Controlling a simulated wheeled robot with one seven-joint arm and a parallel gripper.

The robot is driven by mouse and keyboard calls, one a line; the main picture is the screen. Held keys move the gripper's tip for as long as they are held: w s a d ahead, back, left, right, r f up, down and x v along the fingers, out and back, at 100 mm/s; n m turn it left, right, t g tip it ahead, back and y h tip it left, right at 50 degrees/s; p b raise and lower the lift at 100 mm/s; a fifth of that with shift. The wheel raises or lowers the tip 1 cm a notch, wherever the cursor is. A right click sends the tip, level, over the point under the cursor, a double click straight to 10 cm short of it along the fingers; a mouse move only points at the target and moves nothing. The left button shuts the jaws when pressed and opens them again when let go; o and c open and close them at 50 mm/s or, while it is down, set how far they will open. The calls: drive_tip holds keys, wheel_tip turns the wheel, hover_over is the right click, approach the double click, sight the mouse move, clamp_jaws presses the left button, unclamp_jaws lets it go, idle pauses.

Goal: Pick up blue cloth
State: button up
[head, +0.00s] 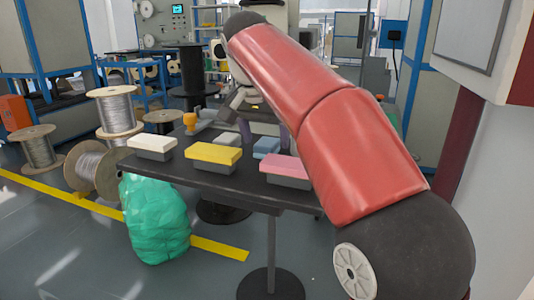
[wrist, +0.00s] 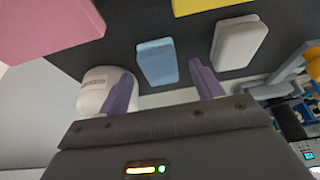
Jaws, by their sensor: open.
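The blue cloth (head: 266,146) is a light blue, folded block lying in the back row on the dark table (head: 245,190), partly hidden by the pink one in front. In the wrist view the blue cloth (wrist: 156,62) lies between and beyond the two purple fingers of my gripper (wrist: 163,84). The fingers are apart with nothing held between them. In the head view my red arm hides most of the gripper.
Yellow (head: 213,153), pink (head: 285,166) and white (head: 152,146) blocks stand along the table's front. A pale grey block (head: 228,139) lies left of the blue cloth. An orange-yellow object (head: 190,121) stands at the back left. A white rounded object (wrist: 93,90) is near one finger.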

drive_tip(key=shift+x, duration=0.9)
drive_tip(key=shift+c, duration=0.3)
drive_tip(key=c, duration=1.1)
drive_tip(key=shift+r, duration=0.15)
